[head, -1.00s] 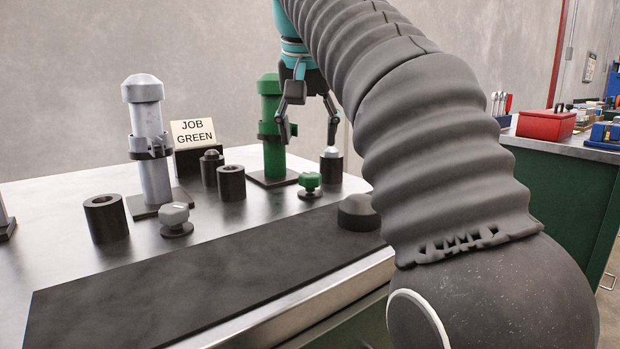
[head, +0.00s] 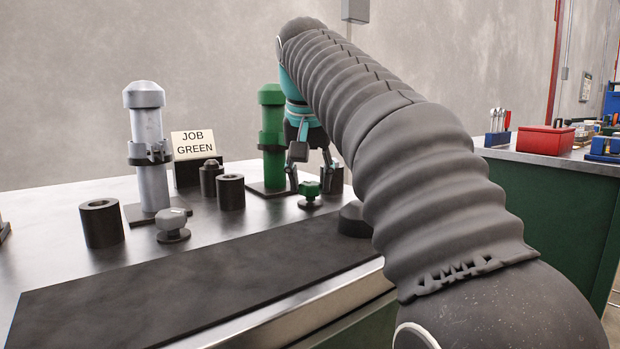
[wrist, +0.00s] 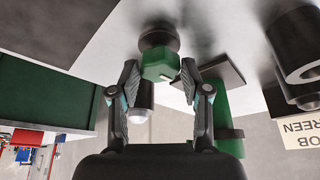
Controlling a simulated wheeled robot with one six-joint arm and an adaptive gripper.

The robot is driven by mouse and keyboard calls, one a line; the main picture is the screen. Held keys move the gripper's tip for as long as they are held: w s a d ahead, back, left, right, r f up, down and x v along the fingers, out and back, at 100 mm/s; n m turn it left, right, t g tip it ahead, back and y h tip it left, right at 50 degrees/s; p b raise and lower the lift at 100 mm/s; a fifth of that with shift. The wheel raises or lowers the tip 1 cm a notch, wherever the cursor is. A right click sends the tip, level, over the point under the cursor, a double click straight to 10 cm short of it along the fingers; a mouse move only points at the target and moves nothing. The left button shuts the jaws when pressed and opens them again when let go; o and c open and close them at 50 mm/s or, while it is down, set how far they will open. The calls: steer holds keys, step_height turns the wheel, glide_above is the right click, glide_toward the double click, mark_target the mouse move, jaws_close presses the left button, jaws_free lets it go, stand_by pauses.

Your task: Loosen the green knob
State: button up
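The green knob (head: 310,192) is a small faceted knob on a dark round base, standing on the metal bench in front of the green post (head: 271,130). My gripper (head: 314,180) points down just above and behind it in the head view. In the wrist view the green knob (wrist: 160,64) lies between and just past the tips of my open gripper (wrist: 158,76). The fingers stand apart on either side, and I see no contact with the knob. A sign reading "JOB GREEN" (head: 193,143) stands behind.
A dark cylinder with a pale top (wrist: 140,108) is close to my fingers. A grey knob (head: 172,222), grey post (head: 147,140) and dark sockets (head: 101,222) stand left. A dark dome (head: 354,219) sits right of the knob.

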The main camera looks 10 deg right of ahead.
steer(key=c, duration=0.5)
steer(key=shift+d+r+n+y+p, duration=0.1)
steer(key=shift+r+n+y+p, duration=0.2)
steer(key=shift+n+p, duration=0.7)
steer(key=shift+c, duration=0.2)
steer(key=shift+f+n+y+p, duration=0.15)
steer(key=shift+n+y+p, duration=0.35)
steer(key=shift+n+p, duration=0.55)
steer(key=shift+f+n, duration=0.15)
steer(key=shift+n, duration=0.3)
steer(key=o, duration=1.1)
